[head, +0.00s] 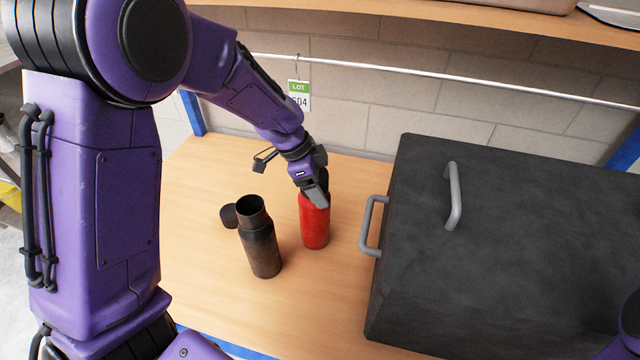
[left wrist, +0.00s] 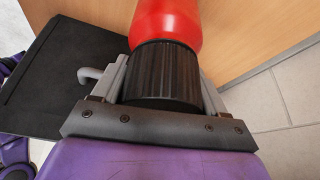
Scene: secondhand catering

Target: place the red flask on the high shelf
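The red flask (head: 315,226) stands upright on the wooden worktop, between a dark bottle and a black box. My left gripper (head: 315,196) comes down on it from above. In the left wrist view, the flask's red body (left wrist: 168,25) and ribbed black cap (left wrist: 165,75) lie between the two fingers, which sit close against the cap on both sides. The gripper looks shut on the flask. The high shelf (head: 440,18) is a wooden board along the top of the head view. My right gripper is out of view.
An open dark bottle (head: 260,246) stands left of the flask, with a loose black cap (head: 229,216) beside it. A large black box (head: 510,250) with grey handles fills the right. A metal rail (head: 400,73) with a lot tag (head: 299,93) runs below the shelf.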

